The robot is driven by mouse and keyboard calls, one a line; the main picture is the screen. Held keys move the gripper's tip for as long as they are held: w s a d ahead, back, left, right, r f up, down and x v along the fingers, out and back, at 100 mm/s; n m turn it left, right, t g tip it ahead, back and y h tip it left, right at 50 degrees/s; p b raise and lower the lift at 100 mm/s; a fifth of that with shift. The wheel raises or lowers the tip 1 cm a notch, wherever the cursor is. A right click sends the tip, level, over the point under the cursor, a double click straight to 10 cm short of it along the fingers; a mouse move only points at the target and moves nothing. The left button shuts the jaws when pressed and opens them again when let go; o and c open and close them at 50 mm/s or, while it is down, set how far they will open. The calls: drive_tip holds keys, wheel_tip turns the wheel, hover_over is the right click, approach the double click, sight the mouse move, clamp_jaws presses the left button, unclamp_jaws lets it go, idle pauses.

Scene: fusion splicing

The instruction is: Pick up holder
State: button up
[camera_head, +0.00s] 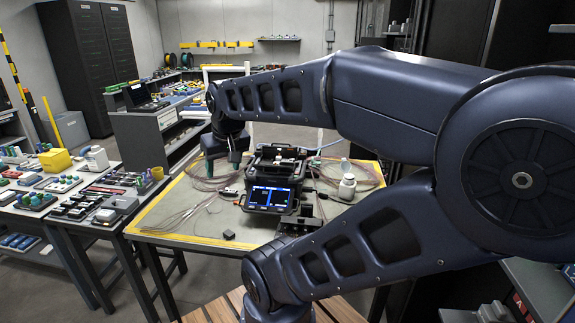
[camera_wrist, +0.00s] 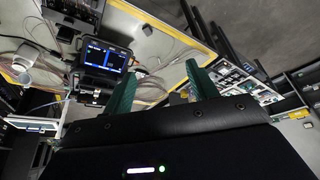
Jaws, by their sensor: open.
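My gripper (camera_head: 222,164) hangs over the left part of the work table (camera_head: 165,222), beside the splicer. In the wrist view its two green fingers (camera_wrist: 160,86) stand apart with nothing between them. A small dark block (camera_head: 228,235) lies on the table front, apart from the gripper. I cannot tell for sure which piece is the holder.
A white bottle (camera_head: 347,187) stands right of the splicer. Loose fibres (camera_head: 185,215) lie on both sides of it. A dark piece of equipment (camera_head: 300,224) sits at the splicer's front right. A side table (camera_head: 100,215) at left holds many small parts.

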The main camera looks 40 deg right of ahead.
drive_tip(key=w+d+r+m+g, duration=0.1)
drive_tip(key=w+d+r+m, duration=0.1)
drive_tip(key=w+d+m, duration=0.3)
drive_tip(key=w+d+r+m, duration=0.2)
drive_tip(key=w, duration=0.6)
drive_tip(key=m+g, duration=0.4)
drive_tip(key=m, duration=1.6)
hover_over(288, 163)
drive_tip(key=w, duration=0.2)
wheel_tip(288, 163, down, 20)
wheel_tip(288, 163, down, 10)
drive_tip(key=shift+d+r, duration=0.1)
drive_tip(key=shift+r, duration=0.05)
drive_tip(key=shift+c, duration=0.2)
drive_tip(key=c, duration=1.1)
